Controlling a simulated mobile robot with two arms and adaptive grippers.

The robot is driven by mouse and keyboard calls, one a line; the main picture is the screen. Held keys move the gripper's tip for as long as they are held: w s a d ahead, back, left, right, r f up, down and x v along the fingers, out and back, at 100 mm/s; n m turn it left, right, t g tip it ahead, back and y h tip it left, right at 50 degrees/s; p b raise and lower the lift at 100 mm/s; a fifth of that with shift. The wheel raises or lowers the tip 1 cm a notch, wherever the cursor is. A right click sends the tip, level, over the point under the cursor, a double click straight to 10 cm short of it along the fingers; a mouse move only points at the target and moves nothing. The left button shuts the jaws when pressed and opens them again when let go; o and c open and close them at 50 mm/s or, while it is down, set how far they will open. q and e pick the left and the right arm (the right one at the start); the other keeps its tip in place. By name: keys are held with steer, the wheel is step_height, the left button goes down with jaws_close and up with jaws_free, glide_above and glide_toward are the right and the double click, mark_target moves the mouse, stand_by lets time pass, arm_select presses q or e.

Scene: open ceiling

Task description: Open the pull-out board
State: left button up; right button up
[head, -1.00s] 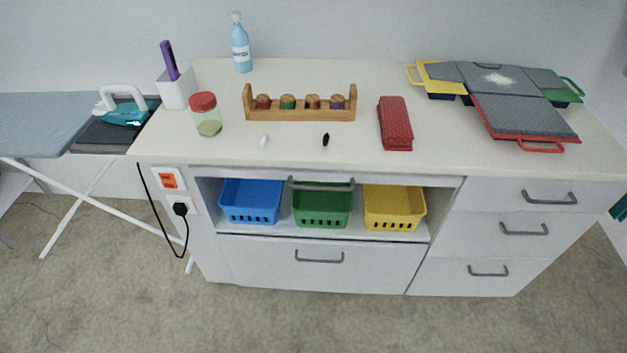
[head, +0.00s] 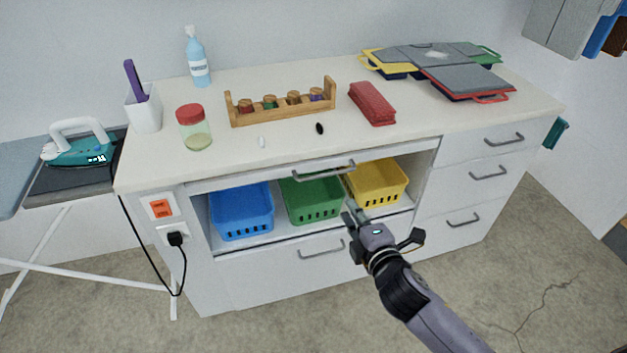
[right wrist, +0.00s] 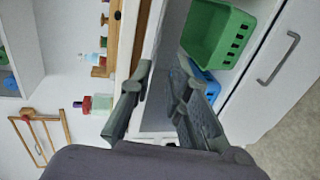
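The pull-out board is a thin white panel under the countertop, with a grey bar handle (head: 323,170) on its front edge. It looks closed, roughly flush with the cabinet front. My right gripper (head: 354,216) is below and slightly right of the handle, in front of the open shelf, and is apart from it. In the right wrist view its two fingers (right wrist: 162,92) are spread with nothing held between them. The board's handle cannot be made out clearly there. My left gripper is not in view.
Blue (head: 241,212), green (head: 312,200) and yellow (head: 377,184) baskets stand on the shelf below the board. A drawer handle (head: 321,249) is lower down. An ironing board (head: 25,185) with an iron stands left. The floor in front is clear.

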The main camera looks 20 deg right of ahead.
glide_toward(330, 174)
steer(key=x, duration=1)
steer(key=shift+w+f, duration=0.2)
steer(key=shift+w, duration=0.1)
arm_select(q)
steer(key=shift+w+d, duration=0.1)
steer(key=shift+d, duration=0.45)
arm_select(e)
steer(key=shift+c, duration=0.2)
jaws_close()
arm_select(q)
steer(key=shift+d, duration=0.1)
